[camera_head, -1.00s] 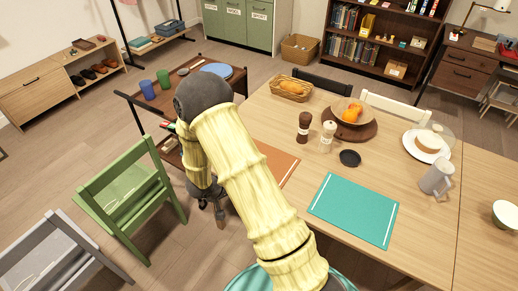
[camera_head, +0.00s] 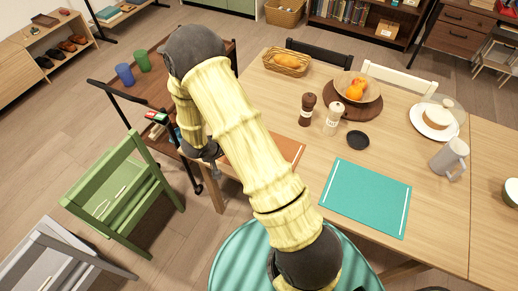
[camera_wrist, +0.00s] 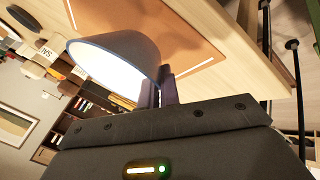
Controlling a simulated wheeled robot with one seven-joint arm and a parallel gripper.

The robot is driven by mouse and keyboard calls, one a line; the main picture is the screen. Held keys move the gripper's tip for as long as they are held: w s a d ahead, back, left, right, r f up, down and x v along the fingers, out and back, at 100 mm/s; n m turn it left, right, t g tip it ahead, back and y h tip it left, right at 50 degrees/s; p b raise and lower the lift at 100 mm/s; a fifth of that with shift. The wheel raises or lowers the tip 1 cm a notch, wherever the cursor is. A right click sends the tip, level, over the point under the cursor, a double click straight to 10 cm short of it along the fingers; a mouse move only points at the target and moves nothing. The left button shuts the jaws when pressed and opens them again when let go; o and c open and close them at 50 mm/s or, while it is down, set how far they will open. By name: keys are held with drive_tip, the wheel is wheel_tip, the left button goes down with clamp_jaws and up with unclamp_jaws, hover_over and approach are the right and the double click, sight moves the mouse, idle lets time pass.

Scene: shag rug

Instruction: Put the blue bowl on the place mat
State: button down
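A grey-blue bowl (camera_wrist: 125,48) with a pale inside shows large in the wrist view, tilted in that picture. My gripper (camera_wrist: 165,88) is shut on its rim. Behind the bowl in that view is an orange place mat (camera_wrist: 195,35) with a white stripe, on the wooden table. In the head view the orange mat (camera_head: 288,147) lies at the table's left edge, partly behind my arm. A teal place mat (camera_head: 365,197) lies to its right. My arm hides the bowl in the head view; only a dark part of my wrist shows by the table's left edge.
Pepper mill (camera_head: 307,110), white shaker (camera_head: 332,118), dark dish (camera_head: 358,139), fruit bowl (camera_head: 357,86) and bread basket (camera_head: 287,62) stand behind the mats on the table (camera_head: 440,205). A green chair (camera_head: 120,195) and dark cart (camera_head: 150,85) with cups stand left.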

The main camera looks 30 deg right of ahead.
drive_tip(key=shift+w+d+r, duration=0.15)
drive_tip(key=shift+w+d, duration=0.05)
drive_tip(key=shift+w, duration=0.05)
drive_tip(key=w+d+r+n+t+y+b, duration=0.3)
drive_tip(key=w+d+r+n+y+b, duration=0.2)
drive_tip(key=w+n, duration=0.5)
drive_tip(key=shift+w+d+r+n+t+y, duration=0.35)
drive_tip(key=shift+d+r+n+y, duration=1.15)
drive_tip(key=shift+n, duration=0.7)
drive_tip(key=shift+a+r, duration=0.15)
drive_tip(key=shift+a, duration=0.05)
drive_tip(key=shift+s+n, duration=0.2)
drive_tip(key=shift+n, duration=0.1)
